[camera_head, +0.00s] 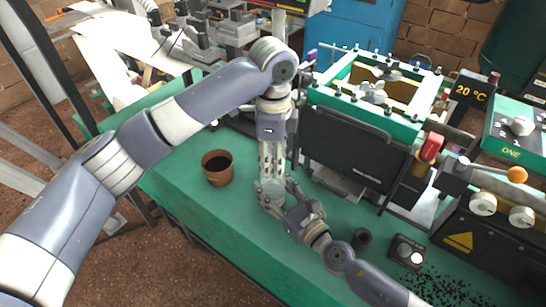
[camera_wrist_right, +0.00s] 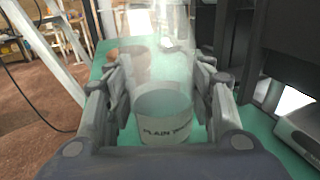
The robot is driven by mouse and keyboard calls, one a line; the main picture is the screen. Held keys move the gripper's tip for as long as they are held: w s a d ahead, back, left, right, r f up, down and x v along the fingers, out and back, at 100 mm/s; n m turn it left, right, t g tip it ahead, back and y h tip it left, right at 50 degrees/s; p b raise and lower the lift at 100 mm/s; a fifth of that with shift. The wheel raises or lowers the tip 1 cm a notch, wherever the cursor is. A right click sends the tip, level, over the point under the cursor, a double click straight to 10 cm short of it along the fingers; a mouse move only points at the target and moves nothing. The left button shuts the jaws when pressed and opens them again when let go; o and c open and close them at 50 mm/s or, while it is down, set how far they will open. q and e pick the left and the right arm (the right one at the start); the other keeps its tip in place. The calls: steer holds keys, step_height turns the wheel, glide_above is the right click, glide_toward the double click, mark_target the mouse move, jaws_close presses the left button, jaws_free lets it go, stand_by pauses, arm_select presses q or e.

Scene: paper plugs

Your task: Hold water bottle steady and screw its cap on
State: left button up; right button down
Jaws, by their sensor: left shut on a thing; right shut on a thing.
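The clear water bottle (camera_wrist_right: 165,110), with a white "PLAIN WATER" label, stands upright in the right wrist view. My right gripper (camera_wrist_right: 160,95) is shut around its lower body, one finger on each side. In the head view, the bottle (camera_head: 269,190) is small and mostly covered by the grippers. My right gripper (camera_head: 280,192) reaches it from the lower right. My left gripper (camera_head: 272,165) points down from above, its fingers shut at the bottle's top. The cap is hidden between those fingers, so I cannot tell how it sits on the neck.
A brown pot (camera_head: 217,168) with dark contents stands left of the bottle on the green bench (camera_head: 190,215). A black machine with a green frame (camera_head: 355,140) stands close on the right. A small dark cup (camera_head: 361,238) and a knob box (camera_head: 406,252) are near my right arm.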

arm_select(q)
steer(key=m, duration=0.6)
steer(key=shift+m, duration=0.4)
steer(key=o, duration=1.3)
steer(key=shift+c, duration=0.2)
steer(key=shift+r, duration=0.1)
step_height(320, 180, up, 12)
arm_select(e)
steer(key=c, duration=0.7)
jaws_free()
